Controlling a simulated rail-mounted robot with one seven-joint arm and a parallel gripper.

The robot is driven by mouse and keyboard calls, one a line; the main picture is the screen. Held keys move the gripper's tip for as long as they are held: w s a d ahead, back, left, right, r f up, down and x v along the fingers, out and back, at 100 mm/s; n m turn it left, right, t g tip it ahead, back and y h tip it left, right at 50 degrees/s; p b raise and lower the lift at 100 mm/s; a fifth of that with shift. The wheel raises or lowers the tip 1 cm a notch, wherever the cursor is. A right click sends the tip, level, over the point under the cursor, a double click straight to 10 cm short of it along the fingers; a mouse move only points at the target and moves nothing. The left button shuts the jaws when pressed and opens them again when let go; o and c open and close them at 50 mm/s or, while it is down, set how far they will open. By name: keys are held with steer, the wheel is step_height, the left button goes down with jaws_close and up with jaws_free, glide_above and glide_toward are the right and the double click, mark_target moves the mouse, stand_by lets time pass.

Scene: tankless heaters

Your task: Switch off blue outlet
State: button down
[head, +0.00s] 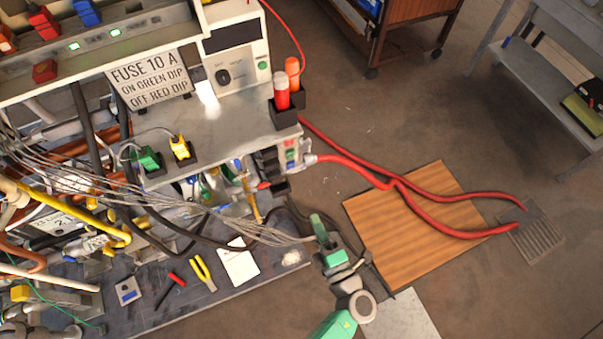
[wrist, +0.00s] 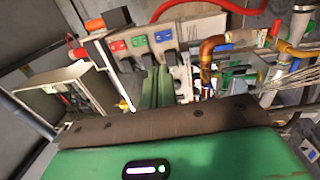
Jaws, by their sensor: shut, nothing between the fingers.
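A pale panel on the bench end carries red, green and blue square markers in the wrist view. The blue marker (wrist: 163,35) is the rightmost, with a dark switch or socket (wrist: 169,58) below it. I cannot tell the switch's position. In the head view the panel (head: 291,152) is seen edge-on, and its blue marker is not clear. My gripper (head: 319,226) is shut and empty, in front of and below the panel, apart from it. Its green fingers (wrist: 157,85) point toward the panel in the wrist view and cover part of its lower area.
A thick red hose (head: 400,185) runs from beside the panel over a wooden board (head: 415,235) on the floor. Wires and pipes crowd the bench's lower shelf. Black holders with red and orange cylinders (head: 282,92) stand on the bench corner. A sign (head: 148,78) stands on the bench.

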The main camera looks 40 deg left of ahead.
mark_target(290, 165)
steer(key=b+x, duration=0.2)
steer(key=x, duration=1.2)
steer(key=shift+w+d, duration=0.1)
steer(key=shift+w, duration=0.05)
steer(key=shift+r+p, duration=0.6)
steer(key=shift+p, duration=0.4)
steer(key=shift+r+h+p, duration=0.25)
steer(key=shift+h+p, duration=0.35)
steer(key=shift+p, duration=0.5)
steer(key=shift+r+g+h+p, duration=0.1)
steer(key=shift+g+h+p, duration=0.2)
steer(key=shift+p, duration=0.75)
steer(key=shift+a+f+b, duration=0.3)
steer(key=shift+f+b, duration=0.15)
steer(key=shift+f, duration=0.2)
steer(key=shift+d+r, duration=0.15)
steer(key=p+v, duration=0.4)
steer(key=v, duration=1)
